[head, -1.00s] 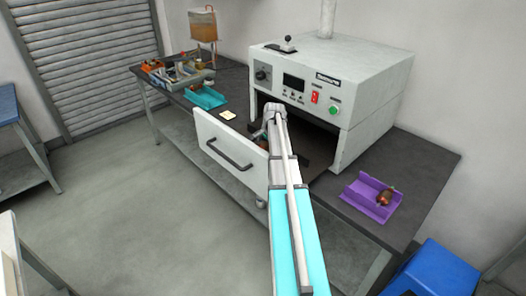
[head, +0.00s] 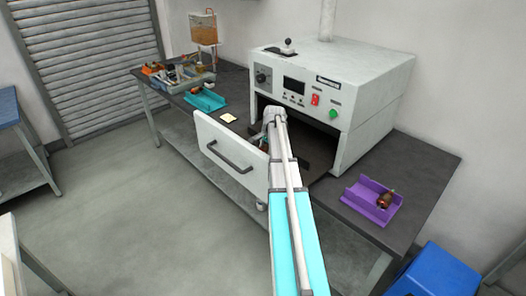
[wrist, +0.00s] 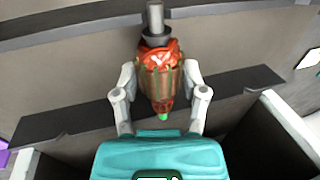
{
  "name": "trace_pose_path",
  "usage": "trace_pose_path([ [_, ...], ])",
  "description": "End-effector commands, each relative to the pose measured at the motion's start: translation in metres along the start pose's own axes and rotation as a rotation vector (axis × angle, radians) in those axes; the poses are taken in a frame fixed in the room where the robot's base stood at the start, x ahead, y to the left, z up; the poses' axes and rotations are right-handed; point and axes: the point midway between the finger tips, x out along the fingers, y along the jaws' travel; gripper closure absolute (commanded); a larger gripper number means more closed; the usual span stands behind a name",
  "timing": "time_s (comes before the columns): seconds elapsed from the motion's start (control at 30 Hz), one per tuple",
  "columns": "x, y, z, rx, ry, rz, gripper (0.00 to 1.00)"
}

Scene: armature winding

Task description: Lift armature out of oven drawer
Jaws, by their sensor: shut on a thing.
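The armature (wrist: 160,75) has a grey shaft, red-orange windings, a copper-coloured body and a small green tip. It is in the middle of the wrist view. My gripper (wrist: 161,84) is shut on it, one finger at each side. The oven drawer (head: 228,154) stands pulled out of the white oven (head: 335,80), its front panel facing left. In the head view my arm reaches over the drawer and hides most of the gripper and armature. Dark strips lie below the armature in the wrist view. I cannot tell whether it still touches them.
A purple tray (head: 357,205) with another armature (head: 385,199) sits on the dark bench right of the oven. A teal tray (head: 205,101) and a pale yellow square (head: 228,118) lie to the left. A blue stool (head: 437,272) stands at the lower right.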

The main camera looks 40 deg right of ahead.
Motion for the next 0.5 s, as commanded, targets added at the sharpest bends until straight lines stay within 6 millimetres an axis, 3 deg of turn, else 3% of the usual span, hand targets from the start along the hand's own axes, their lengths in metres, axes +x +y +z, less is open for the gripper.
trace_pose_path([
  [0.03,0.0,0.001,0.0,0.0,0.0,0.002,0.83],
  [0.13,0.0,0.0012,0.0001,0.0,0.0,0.002,1.0],
  [0.5,-0.0016,0.0015,0.0001,0.0,0.0,0.004,1.0],
])
